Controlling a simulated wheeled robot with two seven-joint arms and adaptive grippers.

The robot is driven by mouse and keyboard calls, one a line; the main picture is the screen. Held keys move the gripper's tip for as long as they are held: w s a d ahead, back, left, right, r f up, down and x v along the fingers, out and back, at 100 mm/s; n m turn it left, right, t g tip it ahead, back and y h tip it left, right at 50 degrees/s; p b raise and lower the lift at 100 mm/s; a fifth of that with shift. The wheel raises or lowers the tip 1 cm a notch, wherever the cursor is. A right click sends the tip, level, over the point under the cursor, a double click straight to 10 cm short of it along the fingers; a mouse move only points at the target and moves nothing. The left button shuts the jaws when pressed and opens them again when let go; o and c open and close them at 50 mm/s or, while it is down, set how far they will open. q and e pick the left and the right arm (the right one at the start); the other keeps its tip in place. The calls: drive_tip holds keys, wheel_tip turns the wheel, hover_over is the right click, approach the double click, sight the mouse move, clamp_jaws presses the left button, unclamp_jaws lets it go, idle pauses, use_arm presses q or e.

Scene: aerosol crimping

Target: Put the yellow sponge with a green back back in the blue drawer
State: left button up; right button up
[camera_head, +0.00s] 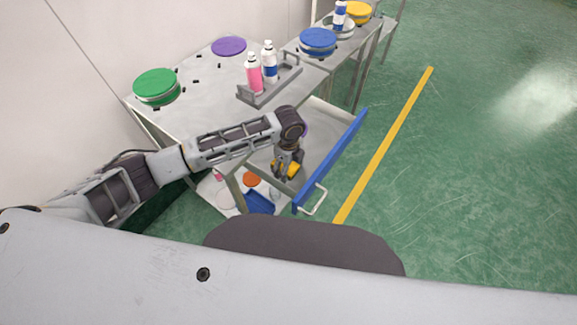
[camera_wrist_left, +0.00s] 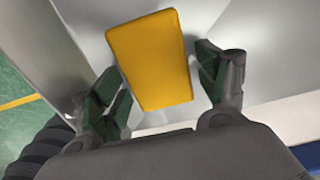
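The yellow sponge (camera_head: 293,170) is inside the pulled-out blue drawer (camera_head: 335,158), at my left gripper (camera_head: 286,174). In the left wrist view the sponge (camera_wrist_left: 150,60) shows its flat yellow face over the pale drawer floor. Its green back is hidden. My left gripper (camera_wrist_left: 165,88) is open, one finger on either side of the sponge, with a narrow gap at the right finger. The gripper points down into the drawer. My right gripper is not in view.
The grey table (camera_head: 205,110) above holds a green-lidded container (camera_head: 156,85), a purple lid (camera_head: 229,46) and a tray (camera_head: 268,90) with bottles. A lower shelf has a blue bin (camera_head: 259,202). Green floor lies open to the right.

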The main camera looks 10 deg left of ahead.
use_arm(q)
drive_tip(key=shift+r, duration=0.1)
wheel_tip(320, 180, up, 12)
drive_tip(key=shift+p, duration=0.35)
idle(0.6)
idle(1.4)
